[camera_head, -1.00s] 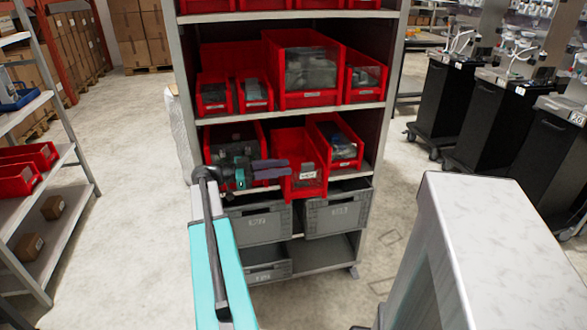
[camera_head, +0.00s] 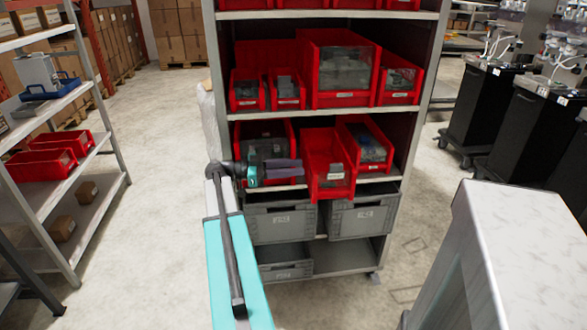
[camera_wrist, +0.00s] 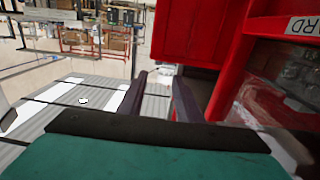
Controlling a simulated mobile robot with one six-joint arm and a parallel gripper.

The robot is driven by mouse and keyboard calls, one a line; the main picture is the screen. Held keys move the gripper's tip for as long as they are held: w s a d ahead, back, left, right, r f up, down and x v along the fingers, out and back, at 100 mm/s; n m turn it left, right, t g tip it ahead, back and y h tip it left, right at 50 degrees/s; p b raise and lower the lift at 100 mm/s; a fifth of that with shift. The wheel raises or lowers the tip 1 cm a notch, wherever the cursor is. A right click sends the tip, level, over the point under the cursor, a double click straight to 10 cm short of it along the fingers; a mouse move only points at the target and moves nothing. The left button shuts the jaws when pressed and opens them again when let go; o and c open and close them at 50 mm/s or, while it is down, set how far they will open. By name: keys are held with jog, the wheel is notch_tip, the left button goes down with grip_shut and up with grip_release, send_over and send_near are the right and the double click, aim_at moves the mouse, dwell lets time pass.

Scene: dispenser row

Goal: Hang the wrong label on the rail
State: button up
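My gripper (camera_head: 300,172) reaches in front of the middle shelves, its dark fingertips at the left side of a red bin (camera_head: 328,165) that juts out from its shelf. The fingers stand apart in the wrist view (camera_wrist: 160,78), with nothing visibly held between them. The jutting bin bears a small white label (camera_head: 331,176), too small to read. I cannot make out which label is wrong, nor a separate rail.
More red bins stand above (camera_head: 340,70) and beside it (camera_head: 368,145). Grey crates (camera_head: 280,222) sit below. A side rack (camera_head: 60,190) is at left, black carts (camera_head: 480,105) and a white-topped surface (camera_head: 520,225) at right. Open floor (camera_head: 160,190) lies left of the shelf.

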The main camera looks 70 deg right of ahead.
jog(key=shift+f, duration=0.1)
jog(key=w+a+f+n+t, duration=0.2)
jog(key=w+a+f+n, duration=0.25)
jog(key=f, duration=0.45)
jog(key=w+a+f+n+t+h, duration=0.1)
jog(key=w+a+f+n+t, duration=0.25)
jog(key=w+a+f, duration=0.35)
jog(key=w+a+f+n+t, duration=0.2)
jog(key=w+a+f+n, duration=0.25)
jog(key=f, duration=0.55)
jog(key=w+a+f+n+t+y, duration=0.25)
jog(key=a+f+n, duration=0.65)
jog(key=a+f, duration=0.75)
jog(key=s+a+f+n+y, duration=0.1)
jog(key=s+a+f+n, duration=0.2)
jog(key=a, duration=0.8)
jog(key=s+a+f+n+y, duration=0.2)
jog(key=s+a+f+n, duration=0.1)
jog(key=a, duration=0.8)
jog(key=s+a+f+n+t+y, duration=0.1)
jog(key=s+a+f+n+y, duration=0.1)
jog(key=a, duration=0.9)
notch_tip(320, 180, down, 4)
jog(key=shift+s+r+n, duration=0.15)
jog(key=shift+s+n, duration=0.45)
jog(key=shift+n, duration=0.35)
jog(key=shift+y, duration=0.25)
